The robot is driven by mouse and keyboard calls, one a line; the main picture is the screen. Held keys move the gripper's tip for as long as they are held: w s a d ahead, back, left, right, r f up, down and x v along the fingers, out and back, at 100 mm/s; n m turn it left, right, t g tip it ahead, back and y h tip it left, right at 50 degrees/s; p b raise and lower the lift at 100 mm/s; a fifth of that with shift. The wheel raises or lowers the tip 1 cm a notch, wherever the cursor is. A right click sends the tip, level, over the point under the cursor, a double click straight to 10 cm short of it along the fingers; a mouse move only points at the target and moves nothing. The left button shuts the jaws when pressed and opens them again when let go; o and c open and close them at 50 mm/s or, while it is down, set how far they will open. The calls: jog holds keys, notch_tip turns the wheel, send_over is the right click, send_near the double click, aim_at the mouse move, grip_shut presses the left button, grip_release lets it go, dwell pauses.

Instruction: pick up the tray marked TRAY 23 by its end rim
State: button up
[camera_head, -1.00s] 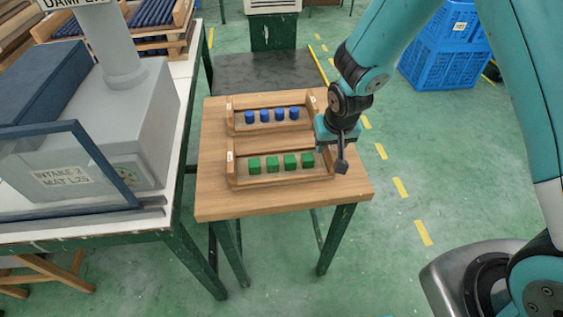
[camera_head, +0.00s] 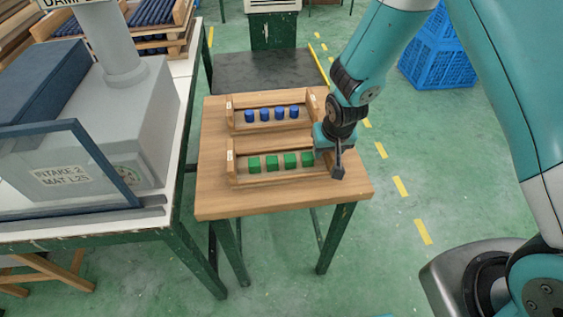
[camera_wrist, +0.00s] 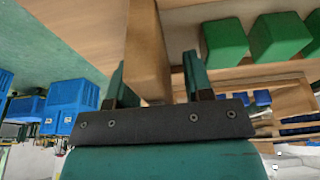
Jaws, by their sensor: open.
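Two wooden trays stand on the small table. The far tray (camera_head: 268,127) holds several blue cylinders, and the near tray (camera_head: 278,179) holds several green cubes (camera_head: 290,160). Each has a small label at its left end, too small to read, so I cannot tell which is TRAY 23. My gripper (camera_head: 337,172) is at the right end of the near tray, pointing down. In the wrist view, my open gripper (camera_wrist: 154,78) has one finger on each side of a wooden end wall (camera_wrist: 147,45), with gaps visible. The right end of the near tray is partly hidden by my gripper.
The wooden table (camera_head: 225,207) has bare room in front of the near tray. A grey machine marked INTAKE 2 (camera_head: 110,130) stands on a bench at left. Blue crates (camera_head: 440,60) stand on the floor at back right.

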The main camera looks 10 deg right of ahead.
jog(key=shift+c, duration=0.2)
grip_shut()
